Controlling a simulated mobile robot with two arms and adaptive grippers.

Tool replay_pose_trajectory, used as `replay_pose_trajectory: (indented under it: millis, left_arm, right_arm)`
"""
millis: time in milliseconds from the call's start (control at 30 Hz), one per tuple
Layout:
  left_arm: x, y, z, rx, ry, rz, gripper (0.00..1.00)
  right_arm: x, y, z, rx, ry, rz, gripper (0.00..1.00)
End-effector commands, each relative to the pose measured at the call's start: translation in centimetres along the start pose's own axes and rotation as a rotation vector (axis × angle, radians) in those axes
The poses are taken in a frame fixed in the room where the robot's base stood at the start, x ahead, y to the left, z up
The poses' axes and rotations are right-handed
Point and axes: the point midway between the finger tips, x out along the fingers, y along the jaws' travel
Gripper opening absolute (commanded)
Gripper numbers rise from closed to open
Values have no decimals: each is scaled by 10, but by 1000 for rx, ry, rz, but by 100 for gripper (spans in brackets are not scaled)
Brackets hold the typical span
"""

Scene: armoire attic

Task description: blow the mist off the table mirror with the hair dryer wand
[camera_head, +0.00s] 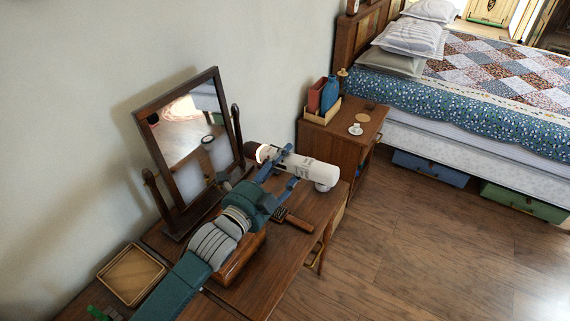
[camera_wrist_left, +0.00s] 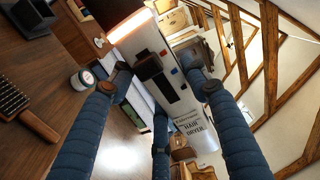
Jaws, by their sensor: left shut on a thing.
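The table mirror (camera_head: 185,135) stands upright in a dark wooden frame on the dressing table (camera_head: 290,255), against the wall. Its glass shows a warm, bright reflection in the upper part and a pale grey, hazy look lower down and at the side. My left gripper (camera_head: 288,168) is shut on the white hair dryer wand (camera_head: 315,171), to the right of the mirror. The wand's dark nozzle end, with a bright glow, points left towards the mirror and is apart from it. In the left wrist view the wand (camera_wrist_left: 170,75) lies between the fingers. My right gripper is not in view.
A wooden hairbrush (camera_head: 297,220) and a small white jar (camera_wrist_left: 82,80) are on the table near the wand. A wooden box (camera_head: 240,262) is under my arm, and an empty tray (camera_head: 132,273) is at the left. A nightstand (camera_head: 335,146) and bed stand beyond.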

Motion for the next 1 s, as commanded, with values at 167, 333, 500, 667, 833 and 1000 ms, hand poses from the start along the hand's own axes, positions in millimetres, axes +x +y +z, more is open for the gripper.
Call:
replay_pose_trajectory:
  millis: [167,333,500,667,833,1000]
  left_arm:
    - [0,-4,-14,-3,3,-6,24]
    - [0,-3,-31,-4,2,-5,24]
    - [0,-3,-45,-3,2,-5,24]
    - [0,-3,-50,0,1,-5,24]
    - [0,-3,-50,0,1,-5,24]
    - [0,-3,-50,0,1,-5,24]
  right_arm:
    - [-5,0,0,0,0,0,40]
    - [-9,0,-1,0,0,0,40]
    - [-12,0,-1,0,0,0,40]
    - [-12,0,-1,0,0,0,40]
    - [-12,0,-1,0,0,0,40]
    - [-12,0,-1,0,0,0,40]
